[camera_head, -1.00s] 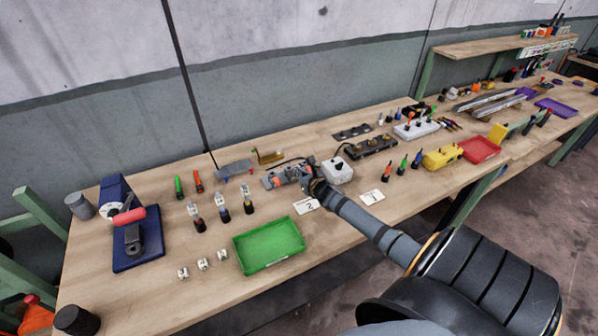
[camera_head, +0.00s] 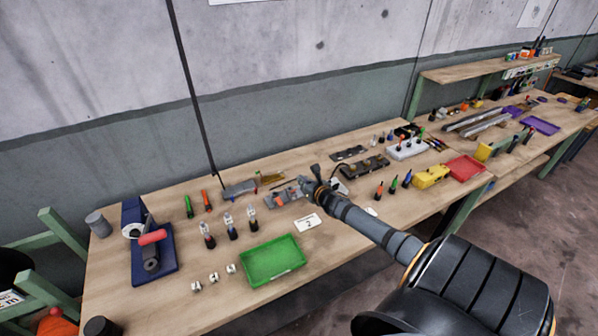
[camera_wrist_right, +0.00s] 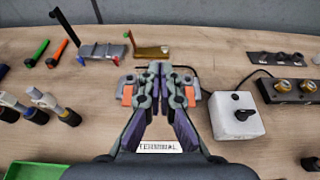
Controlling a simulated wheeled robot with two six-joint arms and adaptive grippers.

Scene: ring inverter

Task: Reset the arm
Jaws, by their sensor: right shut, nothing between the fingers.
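My right gripper (camera_head: 308,184) is over the middle of the bench; its arm comes in from the lower right. In the right wrist view its dark fingers (camera_wrist_right: 160,70) are closed together with nothing between them. Behind the fingers is a grey device with orange levers (camera_wrist_right: 190,95), partly hidden; it also shows in the head view (camera_head: 280,198). A white label card reading "TERMINAL" (camera_wrist_right: 160,147) shows between the finger bases. A white box with a black knob (camera_wrist_right: 237,116) is right of the fingers; my arm partly hides it in the head view. My left gripper is not in view.
A green tray (camera_head: 272,262), upright bottles (camera_head: 231,230), small white blocks (camera_head: 214,276) and a blue press-like tool (camera_head: 155,262) are to the left. A yellow box (camera_head: 431,177) and a red tray (camera_head: 466,168) are to the right. The wall stands behind the bench.

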